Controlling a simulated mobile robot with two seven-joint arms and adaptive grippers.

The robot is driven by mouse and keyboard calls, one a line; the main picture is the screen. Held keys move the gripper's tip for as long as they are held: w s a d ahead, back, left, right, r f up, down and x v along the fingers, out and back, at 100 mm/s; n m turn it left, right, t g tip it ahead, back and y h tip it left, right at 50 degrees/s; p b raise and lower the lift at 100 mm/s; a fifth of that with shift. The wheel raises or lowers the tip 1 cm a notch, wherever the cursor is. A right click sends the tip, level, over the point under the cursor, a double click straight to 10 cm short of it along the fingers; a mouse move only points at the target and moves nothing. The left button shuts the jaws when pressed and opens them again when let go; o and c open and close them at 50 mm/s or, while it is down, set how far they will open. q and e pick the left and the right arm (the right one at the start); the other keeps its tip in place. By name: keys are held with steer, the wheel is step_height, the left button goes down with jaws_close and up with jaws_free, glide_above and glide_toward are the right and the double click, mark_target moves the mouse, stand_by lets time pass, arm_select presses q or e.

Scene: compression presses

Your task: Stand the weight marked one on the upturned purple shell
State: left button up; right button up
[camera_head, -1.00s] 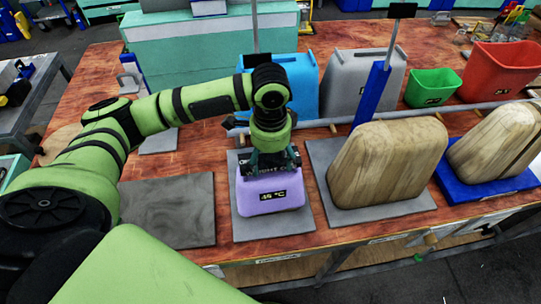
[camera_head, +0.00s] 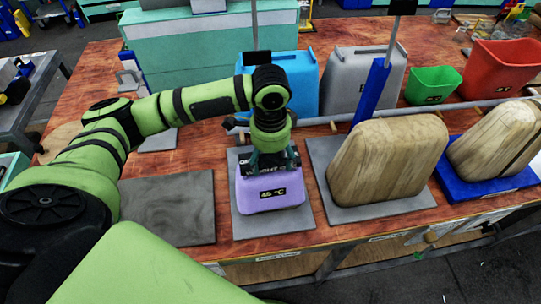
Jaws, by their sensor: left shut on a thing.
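The purple shell (camera_head: 272,198) sits upturned on a grey plate (camera_head: 243,228), with a small black temperature display on its front. My left gripper (camera_head: 272,160) points straight down over the shell, shut on a black weight (camera_head: 262,174) with pale lettering. The weight is upright at the top of the shell. The fingers cover part of it, and its marking is too small to read surely. I cannot tell whether its underside touches the shell. My right gripper is not in view.
A wooden block (camera_head: 390,163) stands on a grey plate just right of the shell, and another (camera_head: 496,140) on a blue plate. An empty dark plate (camera_head: 168,208) lies left. Blue (camera_head: 306,82) and grey (camera_head: 350,82) bins stand behind, with green and red bins (camera_head: 507,68) at right.

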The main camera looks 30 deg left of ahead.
arm_select(q)
steer(key=shift+w+f, duration=0.1)
stand_by(0.3)
steer(key=o, duration=1.7)
steer(key=shift+d, duration=0.1)
steer(key=shift+s+f, duration=0.2)
step_height(320, 180, up, 12)
steer(key=shift+r, duration=0.15)
